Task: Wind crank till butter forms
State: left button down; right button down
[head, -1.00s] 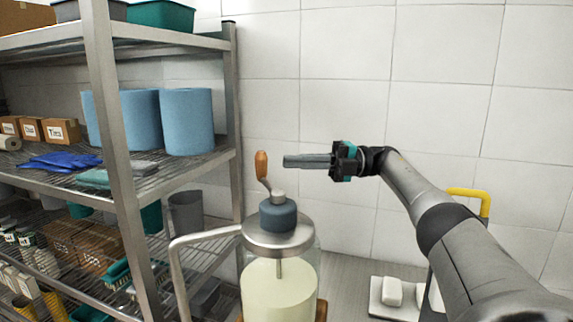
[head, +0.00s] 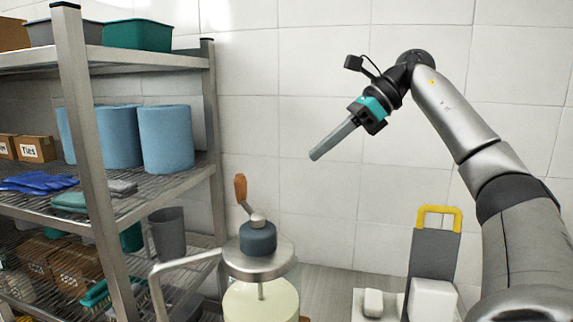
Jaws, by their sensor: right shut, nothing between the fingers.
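The butter churn is a glass jar (head: 262,303) of pale cream liquid with a metal lid (head: 258,262) and a dark blue-grey cap (head: 258,238). Its crank (head: 241,190) has an orange-brown wooden handle and stands up at the upper left of the cap. My right gripper (head: 316,155) is shut and empty, up and to the right of the crank, apart from it, pointing down-left. The lower part of the jar is cut off by the frame. My left gripper is not in view.
A metal shelf rack (head: 85,140) with blue paper rolls (head: 165,138), boxes and bins stands at the left. A bent metal handle (head: 165,270) sticks out left of the jar. At the lower right is a yellow-handled grey thing (head: 438,220) beside white blocks (head: 373,303). The tiled wall is behind.

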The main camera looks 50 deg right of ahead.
jog(key=w+a+r+x, duration=0.1)
jog(key=r+x, duration=0.1)
jog(key=x, duration=1)
jog(key=shift+w+a+b, duration=0.25)
jog(key=shift+a+b, duration=0.05)
jog(key=shift+r, duration=0.1)
